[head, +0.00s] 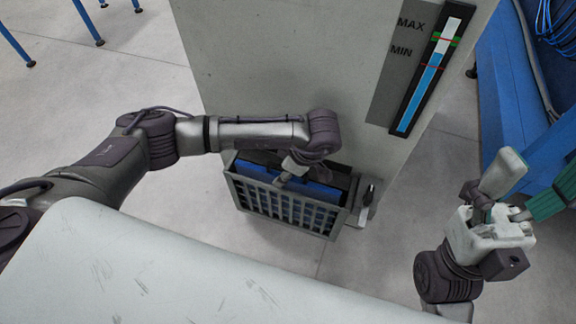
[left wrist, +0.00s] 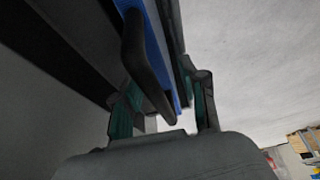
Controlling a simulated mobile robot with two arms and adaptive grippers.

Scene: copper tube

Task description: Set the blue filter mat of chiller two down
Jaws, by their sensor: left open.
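The blue filter mat (head: 318,191) is in a grey slatted basket (head: 285,208) on the front of the tall grey chiller cabinet. My left gripper (head: 288,175) is over the basket at the mat, partly hidden by my own arm. In the left wrist view the mat (left wrist: 156,45) is a blue edge with a black handle (left wrist: 143,65) on it. The open fingers of my left gripper (left wrist: 163,112) are on either side of the handle and mat edge; contact is unclear. My right gripper (head: 525,195) is open and empty at the right.
The grey cabinet (head: 270,60) carries a level gauge (head: 430,75) marked MAX and MIN. A small latch-like part (head: 368,195) is beside the basket's right end. Blue machinery (head: 510,90) stands at the right. Blue legs (head: 85,20) show far left. The floor left of the cabinet is clear.

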